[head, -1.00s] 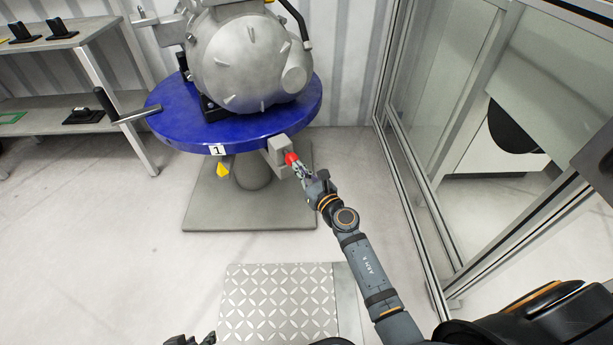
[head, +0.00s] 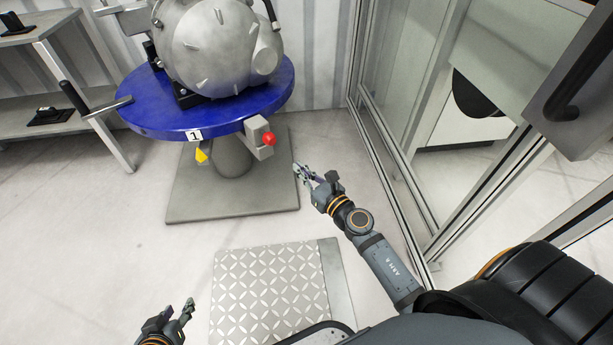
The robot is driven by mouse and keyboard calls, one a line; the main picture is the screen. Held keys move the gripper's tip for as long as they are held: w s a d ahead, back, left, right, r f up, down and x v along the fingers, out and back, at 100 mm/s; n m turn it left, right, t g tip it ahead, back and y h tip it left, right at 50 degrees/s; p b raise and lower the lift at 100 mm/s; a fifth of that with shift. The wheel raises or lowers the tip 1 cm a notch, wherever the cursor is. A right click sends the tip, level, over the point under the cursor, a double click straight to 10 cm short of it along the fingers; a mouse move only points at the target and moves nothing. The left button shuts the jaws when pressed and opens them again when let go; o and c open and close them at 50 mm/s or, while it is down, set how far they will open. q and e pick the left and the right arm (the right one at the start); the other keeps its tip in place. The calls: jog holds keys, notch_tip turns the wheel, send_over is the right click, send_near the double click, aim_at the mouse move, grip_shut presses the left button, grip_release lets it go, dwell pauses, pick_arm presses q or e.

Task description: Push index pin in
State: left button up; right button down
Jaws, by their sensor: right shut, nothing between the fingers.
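The index pin shows as a red round knob (head: 269,139) on a grey block (head: 256,131) at the rim of the blue round table (head: 170,117). How far the pin is in cannot be told from here. My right gripper (head: 299,170) is shut and empty, to the right of the knob and lower in the picture, apart from it. My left gripper (head: 178,309) is low in the picture, open and empty, far from the table.
A large grey drive unit (head: 215,50) sits on the blue table. A handle (head: 108,107) sticks out at the table's left, with a shelf (head: 50,110) beyond. A glass partition (head: 390,130) stands right of my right arm. A tread plate (head: 268,290) lies on the floor.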

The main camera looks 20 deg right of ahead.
pick_arm(q)
jog(key=w+r+t, duration=0.2)
jog(key=w+r, duration=0.2)
jog(key=shift+w+a+r+t, duration=0.15)
jog(key=shift+a+t, duration=0.05)
jog(key=shift+t, duration=0.2)
pick_arm(e)
jog(key=shift+v, duration=1.05)
